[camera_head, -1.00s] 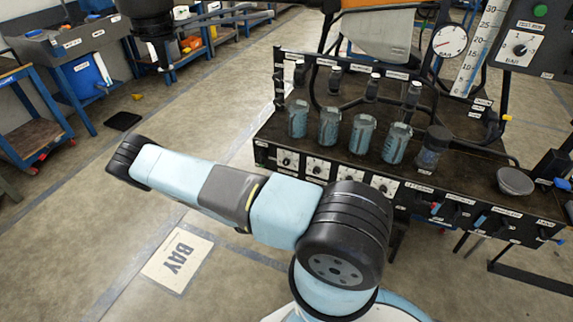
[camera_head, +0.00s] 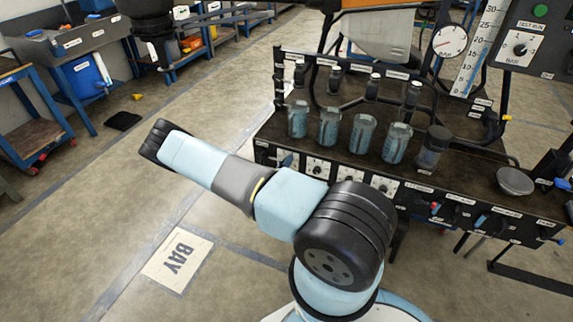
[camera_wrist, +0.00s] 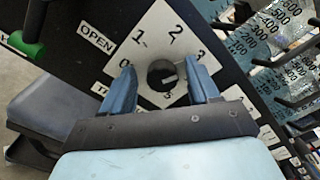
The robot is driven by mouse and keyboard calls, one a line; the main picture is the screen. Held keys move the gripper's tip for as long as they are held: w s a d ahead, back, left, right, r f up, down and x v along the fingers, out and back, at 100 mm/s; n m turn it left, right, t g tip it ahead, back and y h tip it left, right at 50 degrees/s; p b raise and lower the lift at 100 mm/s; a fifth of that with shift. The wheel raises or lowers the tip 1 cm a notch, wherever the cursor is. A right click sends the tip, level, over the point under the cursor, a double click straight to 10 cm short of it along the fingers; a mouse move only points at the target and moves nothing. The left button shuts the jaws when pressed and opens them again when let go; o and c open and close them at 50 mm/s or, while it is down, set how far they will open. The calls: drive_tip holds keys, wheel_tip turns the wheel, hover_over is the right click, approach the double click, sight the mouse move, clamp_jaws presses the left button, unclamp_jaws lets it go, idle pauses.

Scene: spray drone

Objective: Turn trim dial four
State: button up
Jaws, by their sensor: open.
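In the wrist view a round dark dial knob (camera_wrist: 155,76) sits on a white diamond-shaped plate (camera_wrist: 155,37) numbered 0, 1, 2, 3 and upward. My gripper (camera_wrist: 163,74) is open, with one blue finger on each side of the knob. I cannot tell whether the fingers touch it. The label below the plate is partly hidden by the left finger, so the dial's number is not readable. In the head view several white-plated dials (camera_head: 318,168) line the bench's front panel. My gripper is not clearly visible there.
A green-handled lever (camera_wrist: 32,46) stands beside the dial near an OPEN label. Scaled jars (camera_wrist: 270,40) are close on the right; they stand in a row on the bench in the head view (camera_head: 329,127). Red and blue handles sit farther right on the panel.

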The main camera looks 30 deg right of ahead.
drive_tip(key=c, duration=1)
drive_tip(key=shift+c, duration=0.2)
drive_tip(key=shift+a+m, duration=0.1)
drive_tip(key=shift+m, duration=0.3)
drive_tip(key=o, duration=1)
drive_tip(key=shift+o, duration=0.2)
drive_tip(key=v, duration=1.3)
drive_tip(key=shift+s+a, duration=0.25)
